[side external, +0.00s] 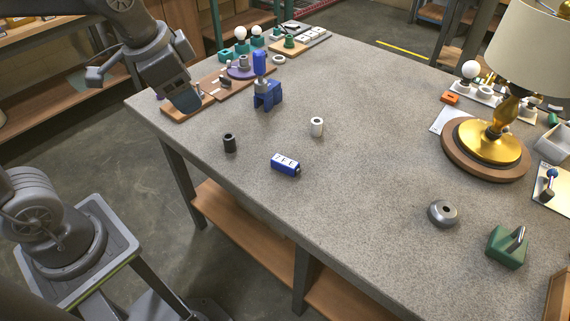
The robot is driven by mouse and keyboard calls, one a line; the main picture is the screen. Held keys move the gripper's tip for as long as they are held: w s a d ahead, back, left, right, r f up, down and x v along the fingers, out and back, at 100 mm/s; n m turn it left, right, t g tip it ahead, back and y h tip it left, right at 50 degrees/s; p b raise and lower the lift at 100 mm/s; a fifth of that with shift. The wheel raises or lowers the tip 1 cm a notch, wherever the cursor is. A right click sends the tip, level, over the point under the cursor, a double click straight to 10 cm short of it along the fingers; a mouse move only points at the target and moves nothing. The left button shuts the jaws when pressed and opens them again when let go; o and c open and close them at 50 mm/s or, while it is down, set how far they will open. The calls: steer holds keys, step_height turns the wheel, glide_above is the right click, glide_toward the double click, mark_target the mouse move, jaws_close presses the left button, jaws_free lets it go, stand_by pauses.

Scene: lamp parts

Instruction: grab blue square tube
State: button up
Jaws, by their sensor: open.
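The blue square tube (286,166) lies on its side on the grey table, left of the middle. White panels with dark letters cover its upper face. My gripper (184,104) hangs at the table's far left corner, above a wooden board. It is open, well up and left of the tube and apart from it. Its fingertips are small and dark here, and nothing shows between them.
A black cylinder (229,143) and a white cylinder (317,127) stand near the tube. A blue holder (268,96) with a blue-handled tool stands behind. A lamp (490,140), grey ring (443,213) and green block (508,247) are right. The table's middle is clear.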

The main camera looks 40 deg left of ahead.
steer(key=w+d+f+m+g, duration=0.25)
steer(key=w+f+m, duration=0.2)
steer(key=w, duration=0.45)
steer(key=m+g, duration=0.2)
steer(key=m, duration=0.5)
glide_above(283, 160)
step_height(283, 160, down, 9)
steer(key=shift+t, duration=0.25)
steer(key=f, duration=0.8)
steer(key=shift+s+a, duration=0.15)
steer(key=shift+s, duration=0.05)
steer(key=shift+w+f, duration=0.2)
steer(key=shift+f, duration=2.8)
steer(key=c, duration=1)
steer(key=shift+r, duration=0.1)
